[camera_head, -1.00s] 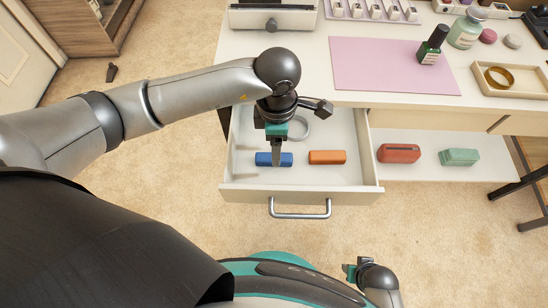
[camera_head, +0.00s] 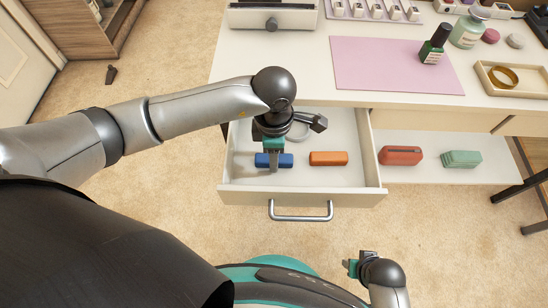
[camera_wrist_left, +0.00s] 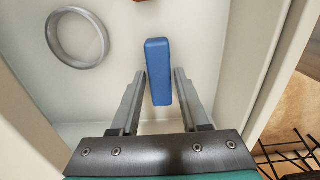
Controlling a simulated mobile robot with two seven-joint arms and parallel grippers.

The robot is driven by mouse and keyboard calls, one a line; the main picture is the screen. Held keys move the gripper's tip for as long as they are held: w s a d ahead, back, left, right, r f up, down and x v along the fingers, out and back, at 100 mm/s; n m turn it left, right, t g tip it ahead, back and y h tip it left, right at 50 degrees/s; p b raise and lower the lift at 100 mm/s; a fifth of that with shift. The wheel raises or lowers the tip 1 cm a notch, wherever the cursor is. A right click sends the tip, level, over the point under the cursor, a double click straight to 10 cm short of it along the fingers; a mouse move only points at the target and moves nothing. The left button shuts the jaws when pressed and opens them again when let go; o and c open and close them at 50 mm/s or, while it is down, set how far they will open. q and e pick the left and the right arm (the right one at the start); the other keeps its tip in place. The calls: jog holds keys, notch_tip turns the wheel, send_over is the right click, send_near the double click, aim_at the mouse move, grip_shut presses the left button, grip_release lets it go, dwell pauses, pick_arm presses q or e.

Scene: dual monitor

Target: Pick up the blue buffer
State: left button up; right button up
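The blue buffer (camera_head: 285,160) lies in the open drawer, left of an orange buffer (camera_head: 328,158). My left gripper (camera_head: 274,165) reaches down into the drawer over the blue buffer and hides its middle. In the left wrist view the blue buffer (camera_wrist_left: 158,70) stands between the two open fingers (camera_wrist_left: 159,85), its near part between them, with a gap to each finger. My right gripper (camera_head: 351,266) is low in the head view, away from the drawer; its finger opening is too small to tell.
The drawer (camera_head: 345,184) also holds a grey ring (camera_head: 299,131), seen in the left wrist view (camera_wrist_left: 77,64) too. Red (camera_head: 400,155) and green (camera_head: 460,158) items lie on a shelf to the right. The desk with a pink mat (camera_head: 395,65) is above.

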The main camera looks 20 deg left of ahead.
pick_arm(q)
grip_shut()
jog(key=shift+r, duration=0.2)
dwell(0.3)
jog(key=shift+r, duration=0.2)
notch_tip(320, 180, up, 8)
jog(key=p, duration=0.3)
jog(key=shift+w+f, duration=0.1)
notch_tip(320, 180, up, 12)
jog(key=p, duration=0.3)
jog(key=shift+f, duration=0.25)
pick_arm(e)
jog(key=s+d+f, duration=0.7)
jog(key=s, duration=0.2)
jog(key=shift+h, duration=0.4)
